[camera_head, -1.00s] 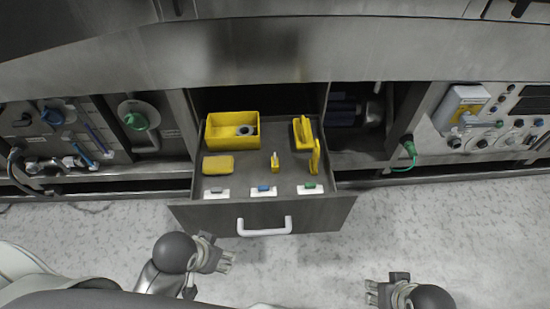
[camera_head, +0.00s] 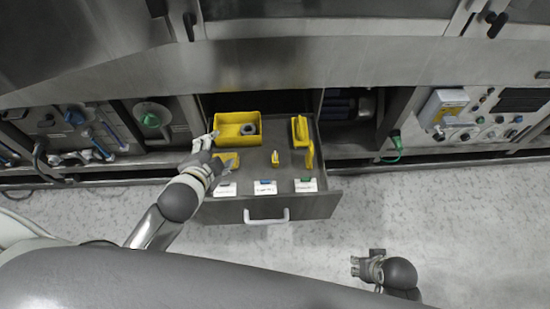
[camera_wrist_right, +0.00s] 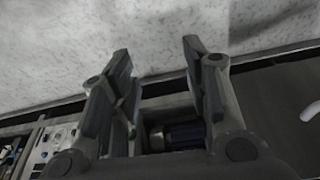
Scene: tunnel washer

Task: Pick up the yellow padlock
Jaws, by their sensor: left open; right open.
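A small upright yellow piece (camera_head: 275,158), probably the padlock, stands in the middle of the open drawer (camera_head: 245,177). It is too small to make out in detail. My left gripper (camera_head: 215,154) is open over the drawer's left side, by a flat yellow block (camera_head: 231,160) that it partly covers. The small yellow piece is to the right of this gripper, apart from it. My right gripper (camera_head: 357,267) is open and empty over the floor, right of the drawer front; its spread fingers also show in the right wrist view (camera_wrist_right: 157,58).
A yellow bin (camera_head: 222,131) holding a grey round part stands at the drawer's back left. Yellow pieces (camera_head: 300,132) stand at the right. White labelled tags (camera_head: 265,188) lie along the front. The drawer handle (camera_head: 266,217) sticks out. A green-ended hose (camera_head: 392,147) hangs at right.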

